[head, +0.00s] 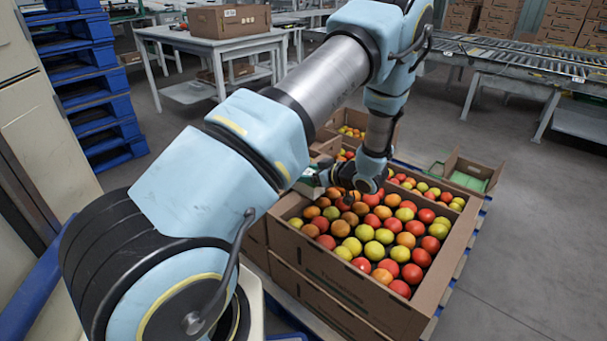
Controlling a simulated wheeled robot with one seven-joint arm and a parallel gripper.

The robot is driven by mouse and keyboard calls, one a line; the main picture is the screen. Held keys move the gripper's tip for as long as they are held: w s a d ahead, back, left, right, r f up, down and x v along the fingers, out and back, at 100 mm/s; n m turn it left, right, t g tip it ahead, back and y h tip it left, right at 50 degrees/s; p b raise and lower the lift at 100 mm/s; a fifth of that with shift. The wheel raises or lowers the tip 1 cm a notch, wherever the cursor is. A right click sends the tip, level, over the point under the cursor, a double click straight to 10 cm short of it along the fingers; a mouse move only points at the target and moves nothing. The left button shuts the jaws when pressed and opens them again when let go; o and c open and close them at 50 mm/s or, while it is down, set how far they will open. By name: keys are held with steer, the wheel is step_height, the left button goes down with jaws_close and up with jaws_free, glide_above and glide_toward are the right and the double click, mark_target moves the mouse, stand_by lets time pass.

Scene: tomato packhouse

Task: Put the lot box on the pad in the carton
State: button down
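A small white and green box (309,182), which looks like the lot box, shows at the left corner of the front tomato carton. My dark gripper (332,183) is right beside it, with its fingertips at or against the box. The fingers are small and dark here, so I cannot tell whether they are closed on it. A green pad (468,181) lies in a small open brown carton (493,173) at the right, behind the tomatoes. Nothing is visible on the part of the pad that shows.
Large cartons of red, orange and green tomatoes (385,230) stand stacked on a pallet between my gripper and the pad. Blue pallets (95,90) are stacked at the left. A table (205,45) with a closed box and a roller conveyor (520,62) stand behind. The floor at right is clear.

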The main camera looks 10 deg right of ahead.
steer(key=shift+f, duration=0.15)
jaws_free()
